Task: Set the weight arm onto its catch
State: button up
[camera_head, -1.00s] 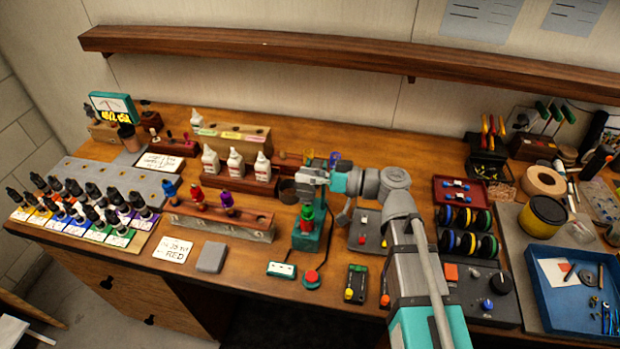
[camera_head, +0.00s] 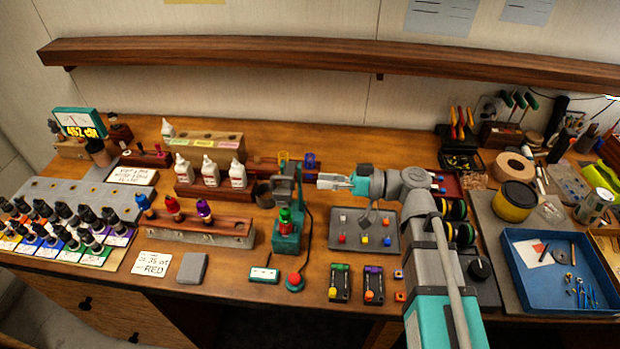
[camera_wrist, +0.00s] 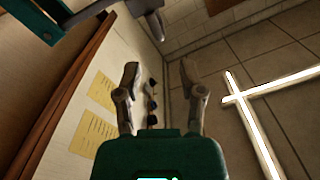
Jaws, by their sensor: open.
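A small teal press stand (camera_head: 286,240) stands near the front middle of the bench in the head view. A bottle with a green cap (camera_head: 285,216) sits in it. The grey weight arm (camera_head: 284,182) is above the bottle at the top of the stand; I cannot tell the catch apart. My gripper (camera_head: 320,181) points left, just right of the weight arm, with a small gap between them. In the wrist view my gripper's fingers (camera_wrist: 159,78) are apart with nothing held between them. A grey bar and teal part, probably of the stand, show at that view's top left (camera_wrist: 150,22).
A grey tray with coloured buttons (camera_head: 363,232) lies under my arm. A wooden rack with coloured-capped bottles (camera_head: 213,229) is left of the stand. White bottles (camera_head: 209,172) stand behind it. A red button (camera_head: 295,282) lies in front. A shelf (camera_head: 300,55) runs along the wall.

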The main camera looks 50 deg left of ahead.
jog(key=shift+v, duration=1.1)
